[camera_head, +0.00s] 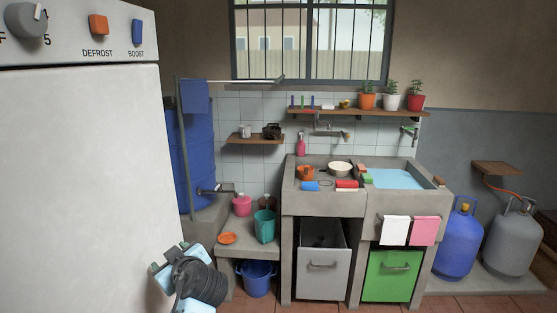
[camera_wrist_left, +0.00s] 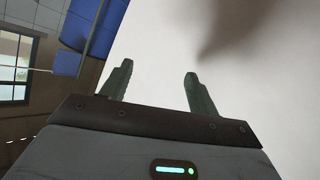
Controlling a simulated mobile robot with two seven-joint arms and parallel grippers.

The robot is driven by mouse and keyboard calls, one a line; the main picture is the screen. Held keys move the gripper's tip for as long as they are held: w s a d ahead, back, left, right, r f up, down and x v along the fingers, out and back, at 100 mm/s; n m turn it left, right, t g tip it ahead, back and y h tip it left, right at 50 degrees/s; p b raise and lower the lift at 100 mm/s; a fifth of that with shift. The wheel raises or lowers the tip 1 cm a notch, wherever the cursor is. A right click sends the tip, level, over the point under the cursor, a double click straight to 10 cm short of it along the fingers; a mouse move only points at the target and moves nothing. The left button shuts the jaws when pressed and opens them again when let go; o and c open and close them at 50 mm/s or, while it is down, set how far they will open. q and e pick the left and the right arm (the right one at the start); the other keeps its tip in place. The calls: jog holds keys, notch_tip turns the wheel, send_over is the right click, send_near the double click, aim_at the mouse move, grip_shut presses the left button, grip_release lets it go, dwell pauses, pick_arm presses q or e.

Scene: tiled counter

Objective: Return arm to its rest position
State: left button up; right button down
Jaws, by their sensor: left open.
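My left arm's end (camera_head: 195,278) shows at the lower left of the head view, in front of the white fridge's right edge. In the left wrist view my left gripper (camera_wrist_left: 157,78) has its two dark green fingers spread apart with nothing between them. The fingers point towards a plain pale surface with a soft shadow, which looks like the white fridge (camera_head: 80,190). I cannot tell how far the fingertips are from it. My right gripper is in neither view.
The fridge fills the left side, with a knob (camera_head: 27,20) on top. A concrete sink counter (camera_head: 322,205) stands ahead, above an open grey drawer (camera_head: 322,268) and a green one (camera_head: 392,275). A blue gas cylinder (camera_head: 458,243) stands right. Tiled floor shows in front.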

pick_arm(q)
jog(key=s+d+f+m+h, duration=0.1)
jog(key=s+f+m+h, duration=0.35)
jog(key=s+f, duration=0.7)
jog(key=s+d+f+m+h, duration=0.25)
jog(key=s+f+m, duration=0.4)
jog(key=f, duration=0.75)
jog(key=s+f+m+g+h+p, duration=0.1)
jog(key=s+f+h, duration=0.1)
jog(key=s, duration=1.1)
jog(key=s+d+f+m+g+h, duration=0.1)
jog(key=s+f+h, duration=0.1)
jog(key=s, duration=1.2)
jog(key=shift+d+f+p, duration=0.25)
jog(key=shift+f+p, duration=0.1)
jog(key=shift+f, duration=0.2)
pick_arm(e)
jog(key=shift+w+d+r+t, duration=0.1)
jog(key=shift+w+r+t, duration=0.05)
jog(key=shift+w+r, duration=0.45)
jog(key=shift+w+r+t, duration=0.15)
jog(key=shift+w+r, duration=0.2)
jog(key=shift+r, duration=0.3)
pick_arm(q)
jog(key=shift+s, duration=0.1)
